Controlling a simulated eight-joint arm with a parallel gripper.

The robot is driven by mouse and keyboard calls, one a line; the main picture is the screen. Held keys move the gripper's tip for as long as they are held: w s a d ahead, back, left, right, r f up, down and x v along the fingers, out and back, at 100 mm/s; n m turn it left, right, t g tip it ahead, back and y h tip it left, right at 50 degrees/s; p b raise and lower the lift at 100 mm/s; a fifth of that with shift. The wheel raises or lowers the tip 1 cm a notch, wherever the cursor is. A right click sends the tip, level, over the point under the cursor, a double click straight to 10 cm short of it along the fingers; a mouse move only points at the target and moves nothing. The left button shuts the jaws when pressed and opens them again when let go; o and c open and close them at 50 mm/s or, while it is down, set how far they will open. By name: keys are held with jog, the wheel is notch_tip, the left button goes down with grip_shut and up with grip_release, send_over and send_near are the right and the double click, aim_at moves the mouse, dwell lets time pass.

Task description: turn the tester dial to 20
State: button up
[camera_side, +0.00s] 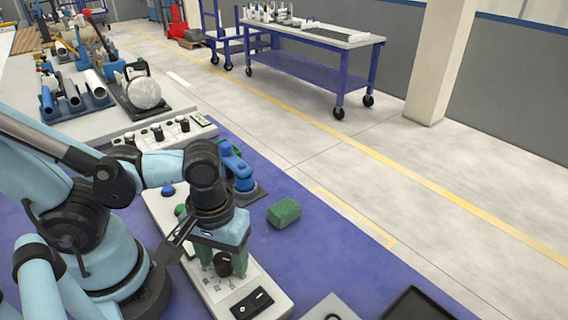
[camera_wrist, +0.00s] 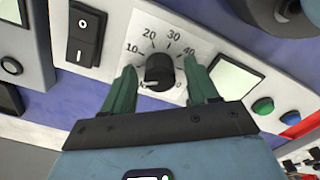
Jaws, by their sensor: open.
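The tester (camera_side: 268,277) is a long pale panel on the blue work surface. Its black dial (camera_wrist: 159,70) has a printed scale with 10, 20, 30 and 40 legible; other numbers are partly hidden. The dial also shows in the side view (camera_side: 223,264). A pale mark shows at the knob's lower left, away from the 20; the exact reading is unclear. My gripper (camera_wrist: 161,78) is open, its green fingers on either side of the dial with gaps visible. In the side view my gripper (camera_side: 222,260) is low over the panel.
A black rocker switch (camera_wrist: 84,35) is beside the dial, and a pale display (camera_wrist: 237,77) and a green button (camera_wrist: 263,105) are on the other side. A green block (camera_side: 284,212) and a blue device (camera_side: 238,168) stand close to the panel.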

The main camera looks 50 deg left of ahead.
jog(key=c, duration=1)
jog(key=shift+c, duration=0.2)
jog(key=shift+m, duration=0.4)
jog(key=m, duration=0.7)
jog(key=shift+m, duration=0.3)
jog(key=m, duration=0.3)
jog(key=shift+d+m, duration=0.1)
jog(key=shift+m, duration=2.1)
